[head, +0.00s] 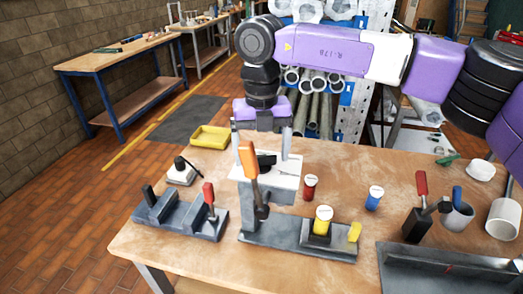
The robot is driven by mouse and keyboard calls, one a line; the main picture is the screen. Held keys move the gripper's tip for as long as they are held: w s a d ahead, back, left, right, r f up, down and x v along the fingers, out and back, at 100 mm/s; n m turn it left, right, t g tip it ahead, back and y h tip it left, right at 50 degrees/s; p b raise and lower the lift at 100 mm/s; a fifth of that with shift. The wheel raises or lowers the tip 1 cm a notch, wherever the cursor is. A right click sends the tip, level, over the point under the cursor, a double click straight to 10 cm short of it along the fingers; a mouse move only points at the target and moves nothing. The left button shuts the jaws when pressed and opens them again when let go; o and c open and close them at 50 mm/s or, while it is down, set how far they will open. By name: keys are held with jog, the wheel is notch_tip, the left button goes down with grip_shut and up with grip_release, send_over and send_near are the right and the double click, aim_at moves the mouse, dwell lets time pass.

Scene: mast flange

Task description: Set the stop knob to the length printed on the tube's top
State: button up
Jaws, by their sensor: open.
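My gripper (261,145) is open, fingers pointing down and spread apart. It is above a white plate (284,178) that carries a dark part (266,161); whether that part is the stop knob I cannot tell. A yellow tube (322,224) with a white top (323,212) stands in a dark holder on a grey fixture (290,236). Any print on the top is too small to read. A small yellow block (354,232) sits at the fixture's right end. An orange-handled lever (248,160) rises in front of my gripper and partly hides the plate.
A red tube (310,187) and a blue tube (374,198) stand on the table, both white-topped. A red-handled fixture (180,216) is at left. A yellow tray (210,136) lies behind. A black block with red handle (418,220), cups and a grey channel (440,268) crowd the right.

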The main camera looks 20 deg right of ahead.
jog(key=c, duration=1.4)
jog(key=shift+o, duration=0.2)
jog(key=shift+f+m+b, duration=0.1)
jog(key=shift+m+b, duration=0.55)
jog(key=shift+m, duration=0.25)
jog(key=shift+m+b, duration=0.45)
jog(key=shift+m, duration=0.95)
jog(key=o, duration=1.4)
jog(key=shift+c, duration=0.2)
